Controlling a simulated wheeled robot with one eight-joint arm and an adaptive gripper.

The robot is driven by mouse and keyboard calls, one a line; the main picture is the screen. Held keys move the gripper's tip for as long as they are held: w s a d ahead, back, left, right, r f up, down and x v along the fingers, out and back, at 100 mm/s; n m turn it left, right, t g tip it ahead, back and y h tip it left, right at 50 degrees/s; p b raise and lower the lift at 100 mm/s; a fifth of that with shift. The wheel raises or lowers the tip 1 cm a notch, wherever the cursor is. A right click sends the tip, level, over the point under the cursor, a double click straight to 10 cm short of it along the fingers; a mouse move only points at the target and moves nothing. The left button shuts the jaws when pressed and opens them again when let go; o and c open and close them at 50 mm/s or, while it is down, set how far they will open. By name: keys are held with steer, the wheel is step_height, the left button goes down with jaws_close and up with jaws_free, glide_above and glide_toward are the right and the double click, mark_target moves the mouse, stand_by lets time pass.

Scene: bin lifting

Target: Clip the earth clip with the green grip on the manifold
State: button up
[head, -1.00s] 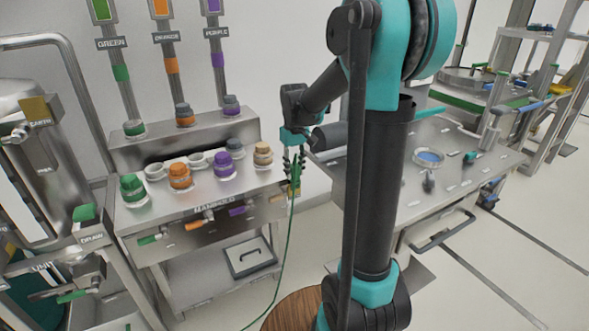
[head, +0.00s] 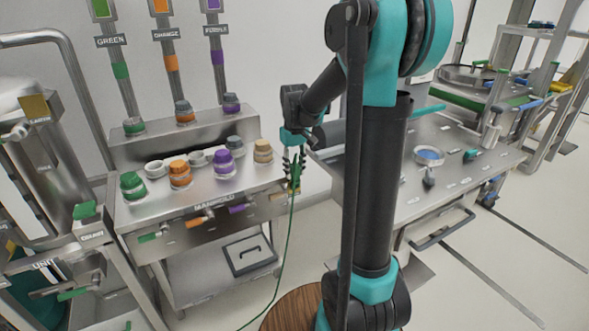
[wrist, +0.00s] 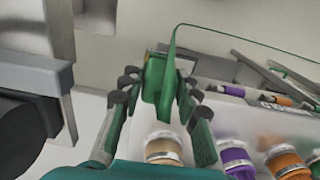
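The earth clip with the green grip (wrist: 157,82) stands between my fingers at the right front corner of the steel manifold (head: 140,210). Its green cable (head: 286,240) hangs down to the floor. My gripper (head: 293,178) is at that corner; in the wrist view my gripper (wrist: 160,88) has its fingers on both sides of the grip, with small gaps visible. It looks open around the clip. A small brass-coloured part shows at the clip's far end in the wrist view. The clip's jaws are hidden, so I cannot tell whether they bite on the manifold.
Green (head: 132,186), orange (head: 180,175) and purple (head: 223,165) capped ports and a tan-capped port (head: 262,152) stand on the manifold, the tan one nearest my gripper. A steel bench (head: 400,205) stands to the right. A round wooden top (head: 295,308) is at the front.

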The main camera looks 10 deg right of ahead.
steer(key=o, duration=0.4)
steer(key=shift+o, duration=0.2)
steer(key=shift+r, duration=0.1)
step_height(320, 180, up, 12)
stand_by(0.4)
steer(key=s+d+f+m+t, duration=0.1)
steer(key=s+d+f+t, duration=0.1)
steer(key=s+f, duration=0.8)
steer(key=s+d+f+m+t, duration=0.2)
steer(key=s+f, duration=0.8)
steer(key=s, duration=0.1)
steer(key=shift+s+f+m, duration=0.25)
steer(key=shift+s+m, duration=0.05)
steer(key=shift+s, duration=0.05)
